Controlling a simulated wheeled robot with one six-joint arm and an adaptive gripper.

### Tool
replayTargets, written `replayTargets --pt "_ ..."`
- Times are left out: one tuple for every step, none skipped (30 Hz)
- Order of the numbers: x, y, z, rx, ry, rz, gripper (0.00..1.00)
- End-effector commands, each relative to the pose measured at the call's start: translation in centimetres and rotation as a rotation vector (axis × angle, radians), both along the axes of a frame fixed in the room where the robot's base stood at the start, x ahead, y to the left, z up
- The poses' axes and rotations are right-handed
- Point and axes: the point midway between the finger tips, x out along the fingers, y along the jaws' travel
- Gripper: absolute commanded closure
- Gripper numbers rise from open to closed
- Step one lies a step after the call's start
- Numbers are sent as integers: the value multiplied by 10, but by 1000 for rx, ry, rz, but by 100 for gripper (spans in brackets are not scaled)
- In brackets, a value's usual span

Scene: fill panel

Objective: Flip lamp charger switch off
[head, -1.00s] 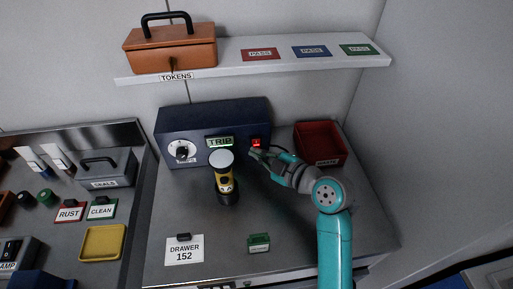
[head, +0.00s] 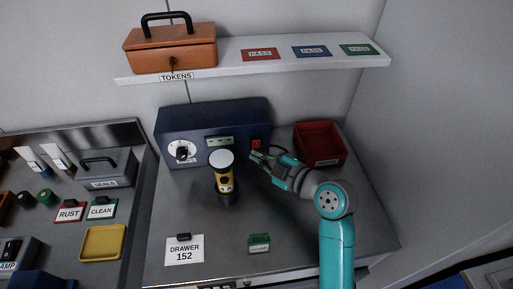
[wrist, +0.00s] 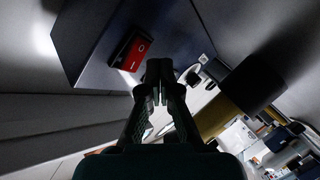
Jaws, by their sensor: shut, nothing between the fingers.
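The charger is a dark blue box (head: 180,122) at the back of the bench, with a dial and a display (head: 219,141) that is dark. Its red rocker switch (head: 256,144) on the right of the front face is unlit. In the wrist view the switch (wrist: 131,51) shows O and I marks. My gripper (head: 253,156) is shut and empty just in front of and below the switch. In the wrist view the fingertips (wrist: 158,82) appear apart from the switch. A yellow and black lamp (head: 225,184) with a pale round top stands left of my gripper.
A red bin (head: 341,151) stands right of the charger. A green tag (head: 258,241) and a drawer 152 card (head: 184,249) are near the bench front. A shelf (head: 290,64) with an orange tokens box (head: 170,50) hangs above.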

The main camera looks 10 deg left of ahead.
Motion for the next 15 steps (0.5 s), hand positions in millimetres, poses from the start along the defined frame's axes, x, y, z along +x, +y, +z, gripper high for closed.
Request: replayTargets --pt "0 0 0 0 0 0 100" --pt "0 0 0 0 0 0 100" --pt "0 0 0 0 0 0 100" --pt "0 0 0 0 0 0 100" --pt "0 0 0 0 0 0 100" --pt "0 0 0 0 0 0 100" --pt "-1 0 0 0 0 0 100" --pt "-2 -1 0 0 0 0 100" --pt "-5 -1 1 0 0 0 100" --pt "-7 -2 1 0 0 0 100" --pt "-9 -3 1 0 0 0 100" --pt "-13 -4 2 0 -1 -1 100" --pt "-15 -5 3 0 -1 -1 100" --pt "-17 -5 4 0 -1 -1 100" --pt "-21 -6 4 1 0 -1 100"
